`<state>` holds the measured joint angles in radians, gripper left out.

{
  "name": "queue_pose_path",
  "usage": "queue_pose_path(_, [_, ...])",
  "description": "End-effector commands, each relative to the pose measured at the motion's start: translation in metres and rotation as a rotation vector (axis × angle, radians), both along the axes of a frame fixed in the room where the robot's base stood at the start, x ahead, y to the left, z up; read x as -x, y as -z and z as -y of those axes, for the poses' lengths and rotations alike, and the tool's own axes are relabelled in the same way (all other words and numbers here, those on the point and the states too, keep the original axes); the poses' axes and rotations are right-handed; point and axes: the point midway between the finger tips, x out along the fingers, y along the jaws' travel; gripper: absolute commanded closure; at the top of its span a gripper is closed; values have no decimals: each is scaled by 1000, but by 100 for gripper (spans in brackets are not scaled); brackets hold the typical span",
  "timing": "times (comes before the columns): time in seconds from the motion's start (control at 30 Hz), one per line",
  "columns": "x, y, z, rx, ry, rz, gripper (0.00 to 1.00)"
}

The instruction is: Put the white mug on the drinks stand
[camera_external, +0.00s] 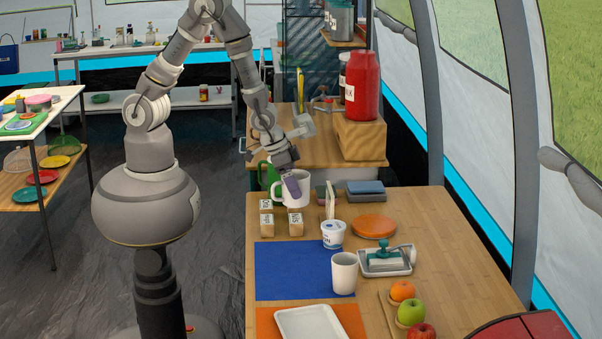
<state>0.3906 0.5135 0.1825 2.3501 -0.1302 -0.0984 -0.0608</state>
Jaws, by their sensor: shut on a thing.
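A white mug (303,198) with its handle on the left is at the far left end of the front wooden table. My gripper (292,187) reaches down to it from above and is shut on it; its fingers cover part of the mug. I cannot tell whether the mug touches the table. A wooden block stand (361,140) holding a large red drink container (363,88) is on the wooden surface behind; it may be the drinks stand.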

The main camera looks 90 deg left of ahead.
Motion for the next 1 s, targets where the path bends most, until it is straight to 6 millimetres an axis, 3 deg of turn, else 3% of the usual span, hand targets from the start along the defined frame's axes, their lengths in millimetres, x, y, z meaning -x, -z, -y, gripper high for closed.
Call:
queue_pose_path(0.07, [-14, -12, -22, 9, -58, 1, 46])
queue_pose_path(0.27, [-28, -15, -60, 7, -22, -6, 46])
queue_pose_path(0.47, [-44, -20, -117, 7, 26, -4, 46])
queue_pose_path(0.77, [-54, -37, -255, 8, 113, -1, 46])
queue_pose_path(0.87, [-45, -42, -301, 7, 141, -1, 46])
queue_pose_path(1.0, [-17, -42, -352, 9, 187, -4, 46])
